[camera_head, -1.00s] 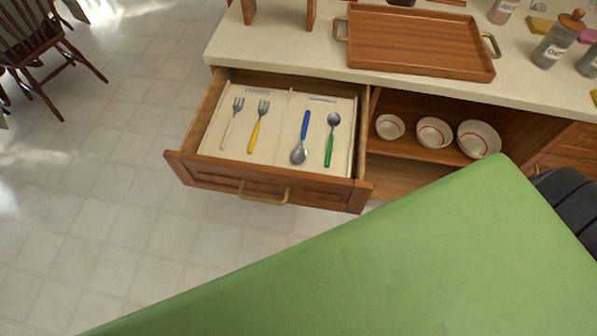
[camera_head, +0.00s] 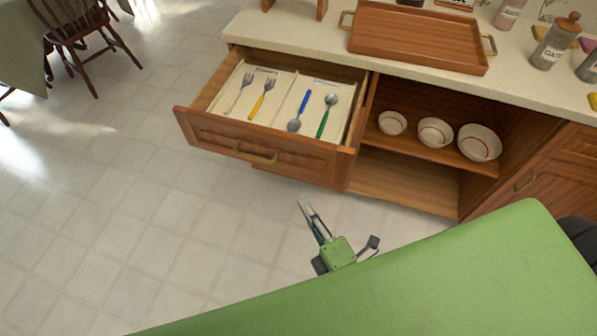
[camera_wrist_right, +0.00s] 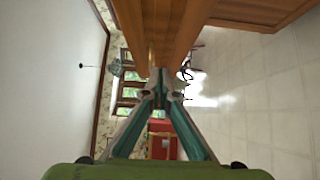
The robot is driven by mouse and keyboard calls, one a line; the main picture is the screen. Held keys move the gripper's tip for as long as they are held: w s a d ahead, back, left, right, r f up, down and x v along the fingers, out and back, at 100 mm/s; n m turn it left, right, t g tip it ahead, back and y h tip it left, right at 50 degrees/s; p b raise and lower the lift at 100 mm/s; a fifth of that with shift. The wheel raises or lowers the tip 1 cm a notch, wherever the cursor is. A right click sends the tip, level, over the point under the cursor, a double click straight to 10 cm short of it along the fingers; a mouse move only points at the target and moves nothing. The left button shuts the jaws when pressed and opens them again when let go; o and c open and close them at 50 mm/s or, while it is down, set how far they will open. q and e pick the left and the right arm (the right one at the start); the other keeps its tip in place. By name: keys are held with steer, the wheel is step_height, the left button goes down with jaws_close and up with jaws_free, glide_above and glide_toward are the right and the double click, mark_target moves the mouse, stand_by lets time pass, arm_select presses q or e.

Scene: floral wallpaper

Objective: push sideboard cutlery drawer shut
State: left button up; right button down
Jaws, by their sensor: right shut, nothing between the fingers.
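The wooden cutlery drawer (camera_head: 215,130) stands pulled out from the sideboard (camera_head: 400,190). Its front has a brass handle (camera_head: 255,152). Two forks lie in its left compartment and two spoons in its right one. My right gripper (camera_head: 303,203) is shut and empty. In the head view it shows below the drawer front, with floor visible around it and a gap to the drawer. In the right wrist view the closed fingertips (camera_wrist_right: 161,76) point towards brown wooden surfaces; I cannot tell which part these are. My left gripper is not in view.
An open shelf right of the drawer holds three bowls (camera_head: 435,132). A wooden tray (camera_head: 417,40) and jars (camera_head: 553,45) stand on the countertop. Chairs (camera_head: 80,35) are at the far left. The tiled floor (camera_head: 130,190) before the drawer is clear.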

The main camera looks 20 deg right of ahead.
glide_toward(290, 158)
steer(key=w+a, duration=0.2)
steer(key=a, duration=0.1)
steer(key=w, duration=0.1)
steer(key=w+d+p, duration=0.1)
steer(key=w, duration=0.1)
steer(key=shift+w+d, duration=0.1)
steer(key=shift+d, duration=0.05)
steer(key=shift+w+d+f, duration=0.1)
steer(key=shift+w+d, duration=0.2)
steer(key=shift+w, duration=0.05)
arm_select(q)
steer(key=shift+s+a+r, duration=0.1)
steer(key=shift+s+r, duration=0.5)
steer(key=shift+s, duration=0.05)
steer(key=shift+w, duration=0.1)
